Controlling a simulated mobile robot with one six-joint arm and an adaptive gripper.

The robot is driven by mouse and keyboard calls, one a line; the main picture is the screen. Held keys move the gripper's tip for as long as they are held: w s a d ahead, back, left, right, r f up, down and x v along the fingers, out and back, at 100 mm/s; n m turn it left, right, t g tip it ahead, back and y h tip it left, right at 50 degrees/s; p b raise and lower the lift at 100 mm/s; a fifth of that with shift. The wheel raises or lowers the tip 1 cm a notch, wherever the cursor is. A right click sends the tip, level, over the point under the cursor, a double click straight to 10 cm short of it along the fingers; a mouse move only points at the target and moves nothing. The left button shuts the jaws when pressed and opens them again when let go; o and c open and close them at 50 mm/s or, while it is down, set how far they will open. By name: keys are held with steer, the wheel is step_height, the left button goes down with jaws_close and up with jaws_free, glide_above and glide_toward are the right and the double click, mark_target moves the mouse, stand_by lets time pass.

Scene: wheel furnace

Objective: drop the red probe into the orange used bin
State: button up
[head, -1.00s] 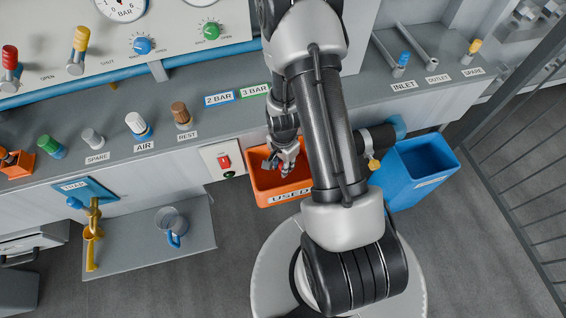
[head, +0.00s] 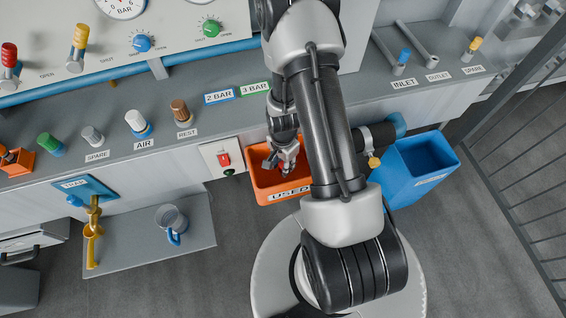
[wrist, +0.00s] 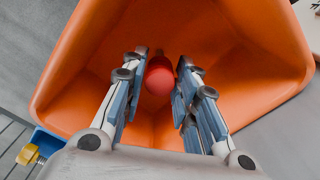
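The orange used bin (head: 262,184) stands on the floor below the front of the bench, with a USED label on its front. My gripper (head: 285,160) is at the bin's mouth in the head view, and the orange walls (wrist: 70,80) surround it in the wrist view. The red probe (wrist: 158,82) shows between the fingertips in the wrist view, its round end toward the camera.
A blue bin (head: 425,160) stands to the right of the orange one. A switch box (head: 222,158) is just left of it. A railing (head: 520,160) bounds the right side.

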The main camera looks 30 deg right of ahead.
steer(key=o, duration=0.3)
step_height(320, 180, up, 12)
stand_by(0.7)
stand_by(0.3)
step_height(320, 180, up, 10)
steer(key=a+n+t, duration=0.1)
steer(key=a+n, duration=0.2)
steer(key=s+a+r+n+t, duration=0.1)
steer(key=s+a+r+n, duration=0.1)
steer(key=s+r+n, duration=0.2)
steer(key=s+a+r+n+t, duration=0.1)
steer(key=s+a+r+n, duration=0.2)
steer(key=r, duration=0.5)
steer(key=s+a+r+n+t, duration=0.1)
steer(key=s+a+r+n, duration=0.1)
steer(key=s+r+n, duration=0.3)
steer(key=shift+s+a+r+t, duration=0.3)
steer(key=shift+s+r, duration=0.4)
steer(key=shift+s, duration=0.1)
